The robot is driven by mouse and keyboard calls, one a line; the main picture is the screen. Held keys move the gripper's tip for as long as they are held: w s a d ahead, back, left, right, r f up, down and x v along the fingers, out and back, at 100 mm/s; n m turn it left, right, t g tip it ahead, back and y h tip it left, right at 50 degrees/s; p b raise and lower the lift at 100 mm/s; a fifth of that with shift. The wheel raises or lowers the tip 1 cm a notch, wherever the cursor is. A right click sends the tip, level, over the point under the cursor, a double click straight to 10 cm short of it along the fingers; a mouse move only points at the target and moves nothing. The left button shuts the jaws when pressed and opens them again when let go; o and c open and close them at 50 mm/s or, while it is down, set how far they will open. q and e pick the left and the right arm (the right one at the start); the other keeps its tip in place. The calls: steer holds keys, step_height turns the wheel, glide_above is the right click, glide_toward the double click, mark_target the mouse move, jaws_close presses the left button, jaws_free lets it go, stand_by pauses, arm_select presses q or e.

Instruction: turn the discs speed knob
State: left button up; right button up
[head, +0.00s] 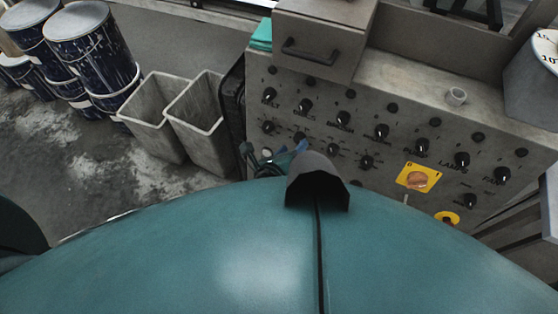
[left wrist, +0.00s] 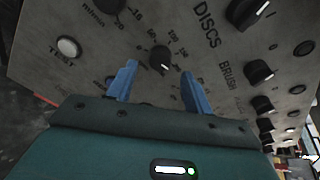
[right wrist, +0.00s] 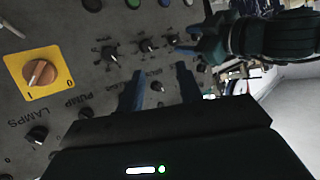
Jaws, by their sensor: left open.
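The discs speed knob (left wrist: 160,62) appears to be the small black knob with a numbered scale beside the DISCS lettering in the left wrist view. It sits between the blue fingertips of my left gripper (left wrist: 161,75), which is open. I cannot tell whether the fingers reach beside it or stay short of the panel. In the head view, that knob seems to be in the lower row (head: 300,137), with my left gripper (head: 284,156) just below, partly hidden by my own body. My right gripper (right wrist: 158,88) is open and faces another part of the panel.
The grey control panel (head: 395,125) carries several black knobs in rows. A white TEST button (left wrist: 68,47) lies left of the left fingers. A yellow-plated switch (right wrist: 40,74) is left in the right wrist view. Grey bins (head: 200,105) and paint drums (head: 85,40) stand left of the panel.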

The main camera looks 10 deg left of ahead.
arm_select(q)
steer(key=p+v, duration=0.1)
steer(key=v, duration=0.9)
